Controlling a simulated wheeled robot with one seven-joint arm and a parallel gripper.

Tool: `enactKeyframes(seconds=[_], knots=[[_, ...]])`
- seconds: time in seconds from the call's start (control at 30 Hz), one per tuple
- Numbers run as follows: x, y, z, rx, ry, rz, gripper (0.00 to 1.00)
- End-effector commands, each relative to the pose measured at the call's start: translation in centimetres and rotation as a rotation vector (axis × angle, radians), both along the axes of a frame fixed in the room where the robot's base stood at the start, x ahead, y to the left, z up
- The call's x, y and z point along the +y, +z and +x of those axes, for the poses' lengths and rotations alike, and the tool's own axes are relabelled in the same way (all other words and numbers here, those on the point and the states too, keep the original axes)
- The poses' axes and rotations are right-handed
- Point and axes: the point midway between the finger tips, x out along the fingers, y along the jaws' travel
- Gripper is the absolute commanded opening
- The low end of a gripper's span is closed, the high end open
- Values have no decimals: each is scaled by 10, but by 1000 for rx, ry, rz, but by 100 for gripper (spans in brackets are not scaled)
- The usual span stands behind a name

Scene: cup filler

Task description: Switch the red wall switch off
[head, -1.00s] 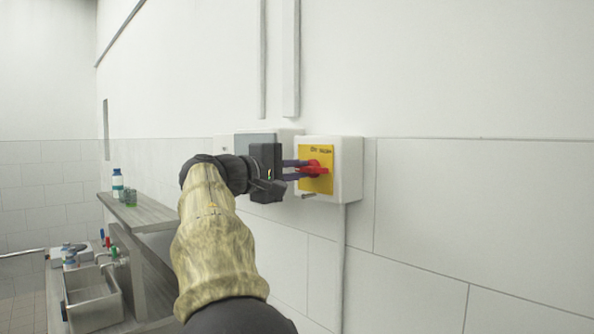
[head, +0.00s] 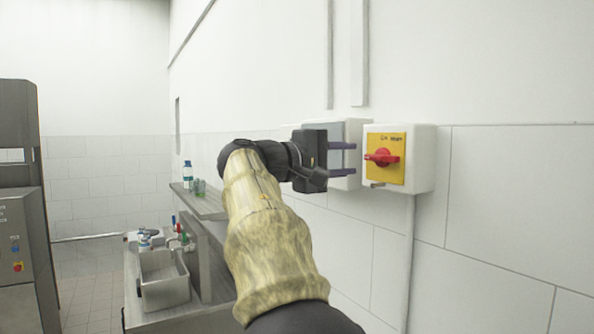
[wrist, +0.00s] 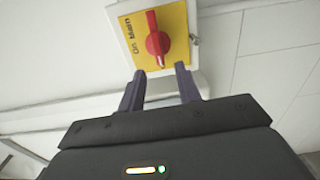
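The red switch knob (head: 382,157) sits on a yellow plate (head: 397,175) on a white wall box (head: 423,160). Its handle lies roughly level in the head view, parallel to the plate's lettering. In the wrist view the knob (wrist: 157,43) is beyond my fingertips, its long side running up the picture, beside the words "On" and "Main". My gripper (head: 354,159) is open and empty, its two dark purple fingers one above the other. It stands left of the knob, with a gap between fingertips and knob. The fingers (wrist: 160,72) are also spread in the wrist view.
A grey-fronted box (head: 350,130) is on the wall behind my gripper. A pipe (head: 408,260) runs down below the switch box. A shelf (head: 205,205) with bottles and a metal sink (head: 165,280) are lower left. A steel machine (head: 22,240) is far left.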

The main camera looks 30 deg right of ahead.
Motion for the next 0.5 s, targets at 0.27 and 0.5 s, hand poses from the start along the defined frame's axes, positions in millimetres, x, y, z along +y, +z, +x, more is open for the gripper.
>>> enactKeyframes(seconds=[0.27, 0.5], knots=[[58, -3, -3, -1, 4, -1, 34], [102, -2, -7, 0, 4, -2, 34]])
